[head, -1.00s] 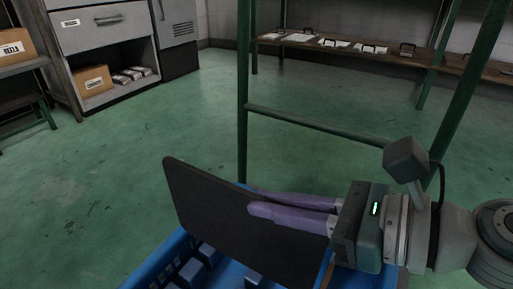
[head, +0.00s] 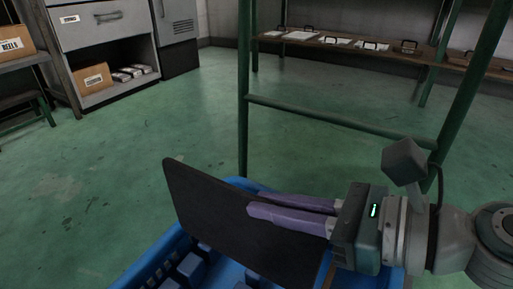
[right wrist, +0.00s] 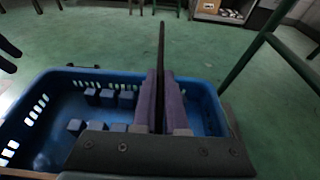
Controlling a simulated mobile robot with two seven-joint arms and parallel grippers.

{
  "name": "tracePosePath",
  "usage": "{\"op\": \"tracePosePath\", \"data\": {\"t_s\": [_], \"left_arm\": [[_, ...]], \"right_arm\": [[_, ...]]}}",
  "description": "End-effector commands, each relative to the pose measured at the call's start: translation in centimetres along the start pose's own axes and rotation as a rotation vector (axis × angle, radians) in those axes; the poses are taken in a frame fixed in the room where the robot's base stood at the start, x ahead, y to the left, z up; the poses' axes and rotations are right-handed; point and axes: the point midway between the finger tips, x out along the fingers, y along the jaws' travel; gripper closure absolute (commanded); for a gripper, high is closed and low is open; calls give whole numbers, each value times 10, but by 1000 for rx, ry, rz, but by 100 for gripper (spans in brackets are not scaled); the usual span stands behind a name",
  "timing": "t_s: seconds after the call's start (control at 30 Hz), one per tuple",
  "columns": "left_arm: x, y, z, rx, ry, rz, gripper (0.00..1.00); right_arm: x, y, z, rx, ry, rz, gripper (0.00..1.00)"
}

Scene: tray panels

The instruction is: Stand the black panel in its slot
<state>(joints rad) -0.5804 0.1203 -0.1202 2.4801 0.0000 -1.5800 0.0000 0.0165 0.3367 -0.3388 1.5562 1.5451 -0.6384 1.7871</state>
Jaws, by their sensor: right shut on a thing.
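The black panel (head: 222,222) is upright and slightly tilted in the head view, over the blue crate (head: 150,262). My right gripper (head: 252,204) is shut on it, with one purple finger on each face. In the right wrist view the panel (right wrist: 161,62) shows edge-on between the fingers (right wrist: 160,88). The crate (right wrist: 45,90) lies below, with several blue slot blocks (right wrist: 108,98) in two rows to the left of the panel. The panel's lower edge is hidden, so I cannot tell whether it sits in a slot.
A green-framed rack (head: 243,125) stands just beyond the crate, with a wooden shelf (head: 345,48) holding several small items. A grey cabinet (head: 105,45) and cardboard boxes are at the far left. The green floor between is clear.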

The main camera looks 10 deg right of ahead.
Motion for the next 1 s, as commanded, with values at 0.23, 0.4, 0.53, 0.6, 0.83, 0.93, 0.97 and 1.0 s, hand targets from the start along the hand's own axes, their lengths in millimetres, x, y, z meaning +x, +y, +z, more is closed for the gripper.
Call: {"op": "tracePosePath", "data": {"t_s": [0.23,0.4,0.53,0.6,0.83,0.93,0.97,1.0], "left_arm": [[3,-1,1,4,-1,-4,55],[9,-1,3,4,-1,-4,55],[13,-1,4,4,-1,-4,55],[15,-1,5,4,-1,-3,55],[22,0,7,0,0,-1,55],[26,1,8,-3,0,2,55],[26,2,8,-3,1,2,55],[28,2,9,-4,1,3,55]], "right_arm": [[1,0,-4,0,0,0,100],[3,0,-10,1,-1,0,100],[5,0,-16,2,-1,-1,100],[6,0,-18,1,-1,-1,100],[8,0,-27,0,-1,-1,100],[9,0,-31,0,-1,-1,100],[10,0,-32,0,-1,-1,100],[10,0,-33,0,0,-1,100]]}}
